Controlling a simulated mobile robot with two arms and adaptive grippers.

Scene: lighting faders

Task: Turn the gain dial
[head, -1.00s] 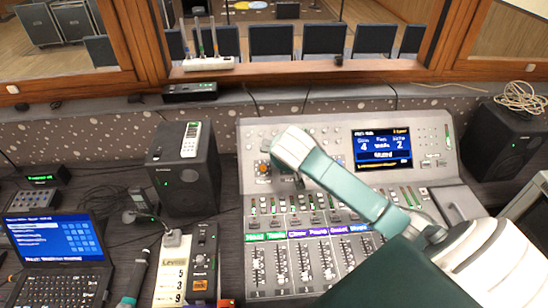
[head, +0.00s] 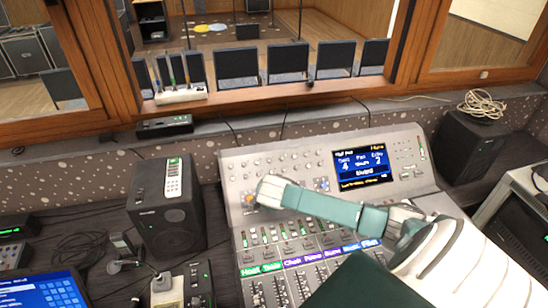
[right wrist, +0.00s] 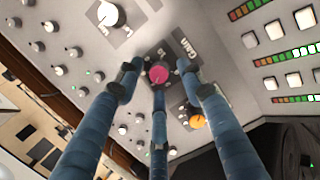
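The gain dial is a pink-red knob (right wrist: 158,76) beside the printed word Gain in the right wrist view. My right gripper (right wrist: 158,72) has its fingers spread, with their tips around the dial; I cannot tell whether any finger touches it. In the head view my right gripper (head: 270,190) is over the upper left of the mixing console (head: 300,150) and hides the dial. The console screen (head: 362,168) shows a 4 at left and a 2 at right. My left gripper is not in view.
An orange knob (right wrist: 197,121) and a large white knob (right wrist: 108,14) sit close to the gain dial. Rows of small knobs, lit buttons and faders surround them. A black speaker (head: 168,208) stands left of the console, another (head: 468,145) at right.

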